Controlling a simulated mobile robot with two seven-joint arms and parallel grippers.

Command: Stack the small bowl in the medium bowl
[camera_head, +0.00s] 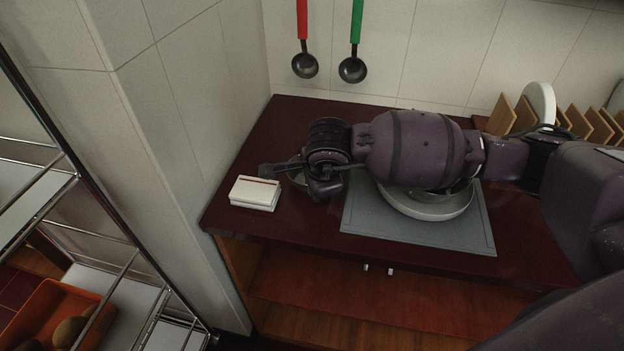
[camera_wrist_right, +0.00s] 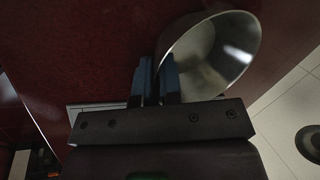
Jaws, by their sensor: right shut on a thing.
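My right gripper (camera_wrist_right: 156,76) is shut on the rim of a shiny metal bowl, which I take to be the small bowl (camera_wrist_right: 222,48). The bowl is tilted in the wrist view, its opening partly facing the camera. In the head view only a sliver of this bowl (camera_head: 297,180) shows under the right gripper, left of the mat. A wide pale bowl (camera_head: 428,209) stands on the grey mat, with a metal bowl, likely the medium bowl (camera_head: 458,192), inside it. My right arm hides much of both. My left gripper is not in view.
The grey mat (camera_head: 375,232) lies on the dark red counter (camera_head: 240,142). A white box (camera_head: 255,193) is at the counter's left end, close to the right gripper. A wooden rack (camera_head: 571,119) with a white plate (camera_head: 541,104) stands at the back right. Two ladles (camera_head: 353,69) hang on the wall.

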